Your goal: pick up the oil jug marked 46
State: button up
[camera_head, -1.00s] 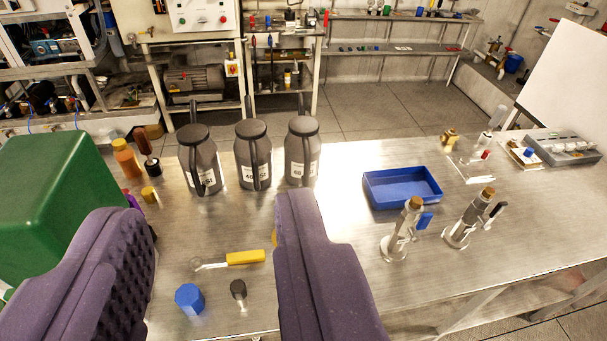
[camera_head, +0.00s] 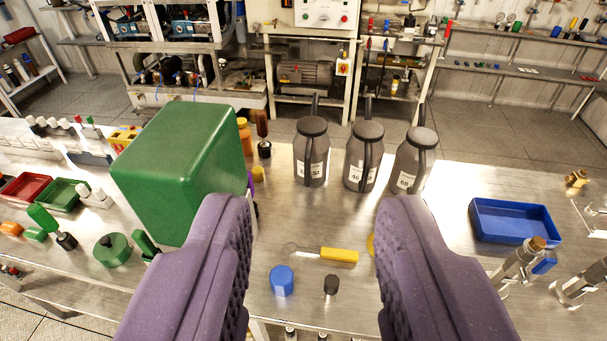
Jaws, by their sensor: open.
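The oil jug marked 46 (camera_head: 363,158) is dark grey with a white label and a handle. It stands upright on the metal table, in the middle of three alike jugs. The jug to its left (camera_head: 311,152) has a label that seems to end in 51. The jug to its right (camera_head: 411,160) is marked 68. My gripper (camera_head: 318,218) shows two purple padded fingers, wide apart and empty. The fingers are on the near side of the jugs, and the jug marked 46 appears beyond the gap between them, right of its middle.
A green box (camera_head: 175,170) stands left of the jugs, with an orange bottle (camera_head: 244,136) beside it. A yellow-handled tool (camera_head: 338,254), a blue cap (camera_head: 282,280) and a small black-topped piece (camera_head: 331,285) lie in front. A blue tray (camera_head: 512,222) is at right.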

aim_at(365, 150)
jog(key=i+l+u, duration=0.25)
jog(key=i+u, duration=0.15)
jog(key=i, duration=0.15)
jog(key=i+l+u, duration=0.35)
jog(key=i+l, duration=0.1)
jog(key=i, duration=0.1)
